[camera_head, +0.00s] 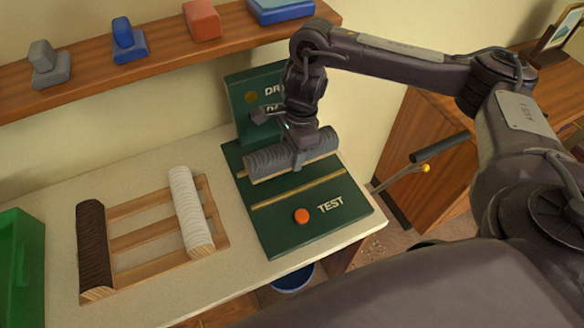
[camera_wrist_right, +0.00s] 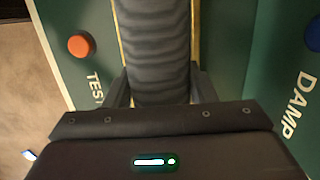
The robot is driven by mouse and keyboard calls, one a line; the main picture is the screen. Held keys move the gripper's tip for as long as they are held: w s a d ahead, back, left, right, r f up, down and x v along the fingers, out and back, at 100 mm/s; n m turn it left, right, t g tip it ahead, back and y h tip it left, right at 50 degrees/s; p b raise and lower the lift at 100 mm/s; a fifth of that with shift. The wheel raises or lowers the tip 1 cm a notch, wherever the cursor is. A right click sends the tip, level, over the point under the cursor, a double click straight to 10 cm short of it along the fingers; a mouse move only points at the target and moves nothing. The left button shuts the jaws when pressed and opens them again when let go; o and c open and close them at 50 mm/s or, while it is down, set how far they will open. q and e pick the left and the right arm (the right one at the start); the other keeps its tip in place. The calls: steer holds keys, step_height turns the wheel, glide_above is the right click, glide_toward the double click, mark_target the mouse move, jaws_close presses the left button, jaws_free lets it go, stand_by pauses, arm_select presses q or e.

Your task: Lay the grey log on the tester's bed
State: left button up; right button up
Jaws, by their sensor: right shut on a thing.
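The grey log (camera_head: 268,160), ridged with pale wooden ends, is held in my right gripper (camera_head: 300,158). In the right wrist view the log (camera_wrist_right: 157,50) runs lengthways between the two fingers (camera_wrist_right: 160,88), which are shut on it. The tester (camera_head: 325,222) is a dark green board with brass strips, an orange button (camera_head: 301,215) and the word TEST. The log is at the tester's bed, roughly parallel to the brass strips (camera_head: 298,190). I cannot tell whether it touches the bed. My left gripper is not in view.
A wooden rack (camera_head: 145,233) left of the tester holds a dark brown log (camera_head: 93,245) and a white log (camera_head: 188,205). A green crate (camera_head: 20,265) stands at the far left. A wall shelf (camera_head: 170,55) carries small blocks. A lever (camera_head: 438,148) sticks out right of the tester.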

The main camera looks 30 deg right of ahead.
mark_target(292, 175)
step_height(292, 175, down, 3)
steer(key=shift+r, duration=0.2)
step_height(292, 175, down, 3)
steer(key=shift+f+b, duration=0.1)
steer(key=shift+b, duration=0.4)
steer(key=shift+w+f, duration=0.1)
steer(key=shift+f, duration=0.15)
steer(key=o, duration=1)
steer(key=shift+c, duration=0.2)
